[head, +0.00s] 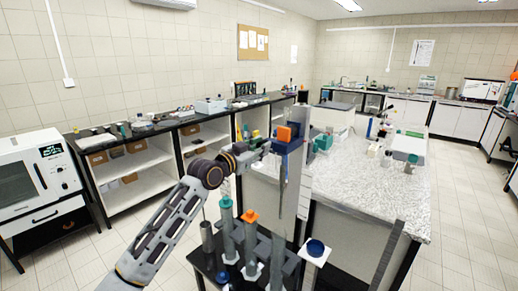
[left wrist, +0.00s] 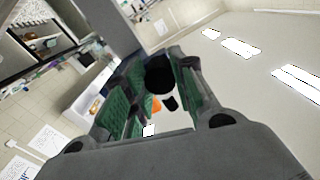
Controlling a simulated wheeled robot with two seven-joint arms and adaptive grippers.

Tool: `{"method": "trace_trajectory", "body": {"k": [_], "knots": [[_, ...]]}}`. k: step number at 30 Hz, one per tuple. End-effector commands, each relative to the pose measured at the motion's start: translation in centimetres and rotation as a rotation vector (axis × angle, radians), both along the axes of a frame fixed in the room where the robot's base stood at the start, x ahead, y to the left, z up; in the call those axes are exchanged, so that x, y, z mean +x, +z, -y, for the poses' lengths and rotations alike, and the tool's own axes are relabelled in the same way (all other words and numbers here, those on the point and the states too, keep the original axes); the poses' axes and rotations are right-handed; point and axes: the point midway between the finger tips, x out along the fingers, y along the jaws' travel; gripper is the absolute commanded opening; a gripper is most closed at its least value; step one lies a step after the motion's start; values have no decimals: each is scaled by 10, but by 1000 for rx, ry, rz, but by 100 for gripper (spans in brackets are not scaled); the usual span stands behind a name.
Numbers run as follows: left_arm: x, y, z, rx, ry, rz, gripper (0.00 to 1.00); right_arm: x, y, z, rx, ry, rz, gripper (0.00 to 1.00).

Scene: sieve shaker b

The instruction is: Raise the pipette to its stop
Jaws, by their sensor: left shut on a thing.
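The pipette (head: 283,182) looks like a thin pale tube hanging upright below a blue carriage (head: 288,147) with an orange block on it. The carriage sits on a tall grey upright column. My left gripper (head: 264,148) reaches the carriage from the left, at its upper part. In the left wrist view its green-padded fingers (left wrist: 158,92) close around the carriage's mount, where a round black knob (left wrist: 160,75) and a bit of orange show. The exact contact is partly hidden by the fingers. My right gripper is in neither view.
Below stands a dark stand with several grey cylinders, one with an orange top (head: 250,215) and one with a teal top (head: 225,201). A blue round cup (head: 316,247) sits on a white plate at the right. A speckled bench (head: 375,190) lies behind.

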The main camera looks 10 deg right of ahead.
Motion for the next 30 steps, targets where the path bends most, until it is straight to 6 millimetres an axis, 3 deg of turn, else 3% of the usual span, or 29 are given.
{"method": "trace_trajectory", "body": {"k": [1,2,6,20,30], "knots": [[-1,9,0,-12,0,13,0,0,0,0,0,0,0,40],[-1,10,0,-12,0,13,30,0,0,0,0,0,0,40],[-1,9,0,-10,0,12,48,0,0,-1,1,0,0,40],[-1,4,-2,-5,0,5,49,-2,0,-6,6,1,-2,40],[-13,3,-18,-5,1,5,49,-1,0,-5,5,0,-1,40]]}}
